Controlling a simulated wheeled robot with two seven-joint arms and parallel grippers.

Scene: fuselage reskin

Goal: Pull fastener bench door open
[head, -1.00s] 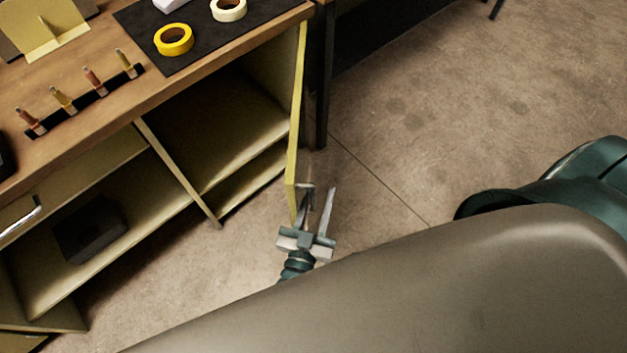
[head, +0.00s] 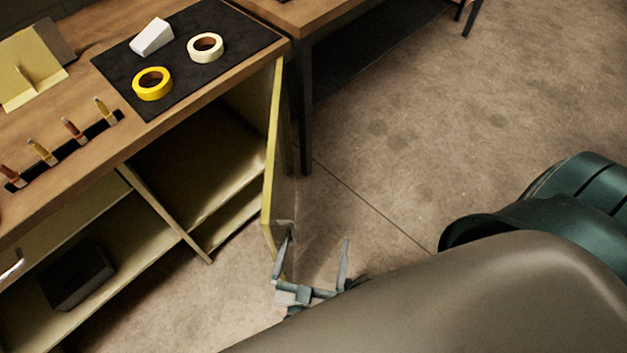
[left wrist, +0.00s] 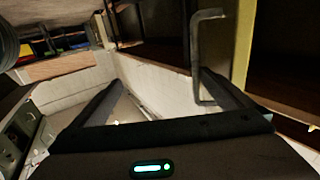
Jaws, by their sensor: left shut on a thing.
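The fastener bench (head: 150,140) has a wooden top and pale yellow shelves, on the left of the head view. Its yellow-edged door (head: 271,160) stands open at the right end, swung out toward me, with the compartment behind it visible. A bent metal handle (head: 287,224) sits on the door's outer face near its free edge; it also shows in the left wrist view (left wrist: 196,55). My right gripper is out of view.
A black mat (head: 185,55) with a yellow tape roll (head: 152,83), a cream tape roll (head: 205,46) and a white block (head: 152,37) lies on the bench. A dark box (head: 78,275) sits on the lower shelf. Another table (head: 330,20) adjoins behind the door. Floor to the right is clear.

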